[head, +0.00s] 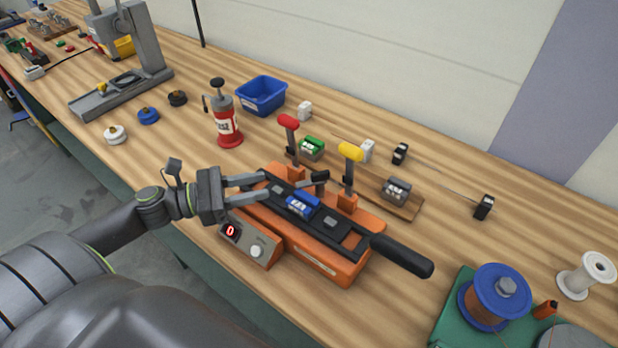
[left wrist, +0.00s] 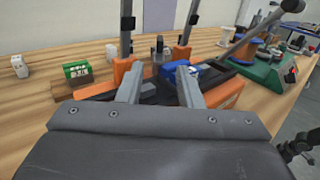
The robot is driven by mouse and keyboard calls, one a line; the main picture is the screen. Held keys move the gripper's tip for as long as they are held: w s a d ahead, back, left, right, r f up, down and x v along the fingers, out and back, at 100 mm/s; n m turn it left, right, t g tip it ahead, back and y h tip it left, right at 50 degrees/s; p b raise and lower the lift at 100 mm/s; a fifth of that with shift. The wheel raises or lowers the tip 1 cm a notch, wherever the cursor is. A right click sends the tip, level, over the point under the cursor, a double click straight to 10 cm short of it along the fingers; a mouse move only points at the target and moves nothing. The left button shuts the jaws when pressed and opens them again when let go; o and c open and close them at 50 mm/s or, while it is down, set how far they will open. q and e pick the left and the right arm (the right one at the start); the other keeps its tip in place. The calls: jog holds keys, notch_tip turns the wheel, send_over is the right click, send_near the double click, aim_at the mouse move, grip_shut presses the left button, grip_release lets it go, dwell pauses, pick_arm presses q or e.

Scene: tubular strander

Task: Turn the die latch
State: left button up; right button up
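An orange press-like machine (head: 320,262) with a black top bed stands on the bench. A blue die block (head: 303,205) sits in its bed, and it also shows behind a finger in the left wrist view (left wrist: 182,69). A short black-knobbed lever (head: 320,178), which looks like the die latch, stands just behind the blue block. In the left wrist view this knob (left wrist: 158,46) appears between and beyond the fingertips. My left gripper (head: 266,184) is open and empty, above the machine's left end, apart from the knob. Its fingers also show in the left wrist view (left wrist: 160,82). My right gripper is not in view.
Red-handled (head: 289,122) and yellow-handled (head: 350,152) levers rise behind the bed. A long black handle (head: 402,256) sticks out right. A control box (head: 250,244) reading 0 is in front. Green (head: 312,147) and grey (head: 396,190) blocks lie behind. A blue bin (head: 262,96) stands farther back.

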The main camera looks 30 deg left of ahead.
aim_at(309, 181)
pick_arm(q)
jog(key=shift+w+d, duration=0.3)
jog(key=shift+d, duration=0.1)
jog(key=shift+x, duration=1.15)
jog(key=p+x, duration=0.2)
jog(key=x, duration=0.4)
jog(key=shift+w+d+p, duration=0.2)
jog(key=shift+w+p, duration=0.05)
jog(key=shift+p, duration=0.15)
jog(key=shift+x, duration=0.85)
jog(key=shift+c, duration=0.4)
jog(key=shift+f, duration=0.1)
grip_shut()
